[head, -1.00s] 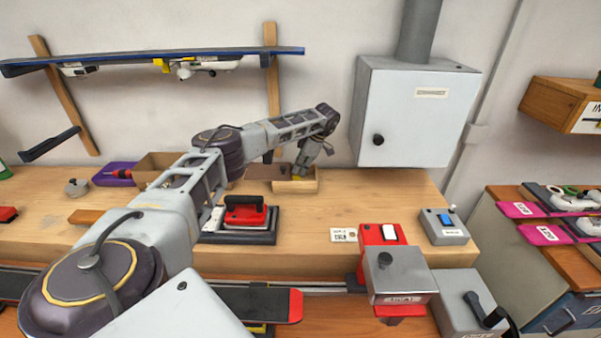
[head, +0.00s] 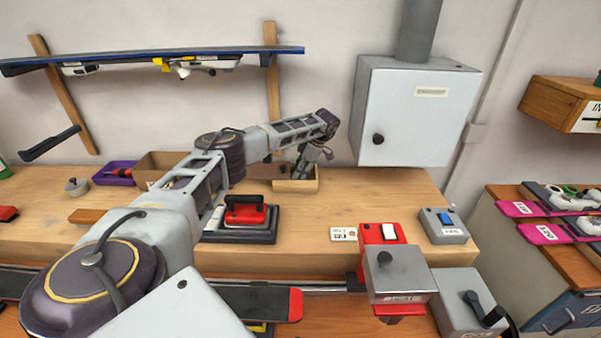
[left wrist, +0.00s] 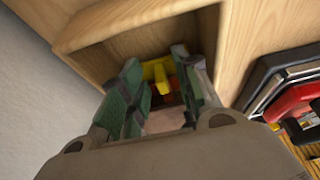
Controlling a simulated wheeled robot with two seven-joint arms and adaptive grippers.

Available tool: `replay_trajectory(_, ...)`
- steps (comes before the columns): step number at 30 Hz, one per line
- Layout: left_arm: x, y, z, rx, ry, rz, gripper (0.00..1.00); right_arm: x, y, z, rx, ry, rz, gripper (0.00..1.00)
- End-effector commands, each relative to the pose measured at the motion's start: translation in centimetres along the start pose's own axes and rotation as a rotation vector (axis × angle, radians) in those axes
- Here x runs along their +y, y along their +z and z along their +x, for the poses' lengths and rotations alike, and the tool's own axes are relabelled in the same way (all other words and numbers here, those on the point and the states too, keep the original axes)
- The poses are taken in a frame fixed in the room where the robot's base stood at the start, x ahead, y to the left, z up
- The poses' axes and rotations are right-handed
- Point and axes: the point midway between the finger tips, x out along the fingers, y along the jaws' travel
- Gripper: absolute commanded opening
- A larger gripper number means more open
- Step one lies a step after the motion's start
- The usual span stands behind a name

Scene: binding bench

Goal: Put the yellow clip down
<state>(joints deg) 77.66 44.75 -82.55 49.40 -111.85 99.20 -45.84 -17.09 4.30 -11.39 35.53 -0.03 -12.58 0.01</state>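The yellow clip (left wrist: 160,74) lies inside a small wooden box, low between my left fingers in the left wrist view. It does not show in the head view, where the box front and my gripper cover that spot. My left gripper (left wrist: 162,90) points down into the box, its green-padded fingers spread apart with a gap beside the clip. In the head view the left gripper (head: 301,172) is over the wooden box (head: 296,186) at the back of the bench. My right gripper is not in view.
A red-handled block on a dark base (head: 245,218) sits in front of the box. A grey cabinet (head: 405,115) hangs to the right. A cardboard box (head: 153,167) and purple tray (head: 113,172) stand to the left. The bench right of the wooden box is clear.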

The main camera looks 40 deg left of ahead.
Motion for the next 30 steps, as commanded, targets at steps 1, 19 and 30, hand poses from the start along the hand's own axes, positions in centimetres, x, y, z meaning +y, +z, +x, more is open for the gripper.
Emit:
replay_trajectory(1,0.0,0.0,0.0,0.000,0.000,0.000,0.32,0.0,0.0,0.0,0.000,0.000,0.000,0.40)
replay_trajectory(19,0.1,0.0,-3.7,-0.002,0.002,0.000,0.32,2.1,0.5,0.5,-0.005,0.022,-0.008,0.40)
replay_trajectory(30,0.0,0.0,-9.2,-0.001,0.001,0.000,0.32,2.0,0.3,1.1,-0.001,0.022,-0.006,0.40)
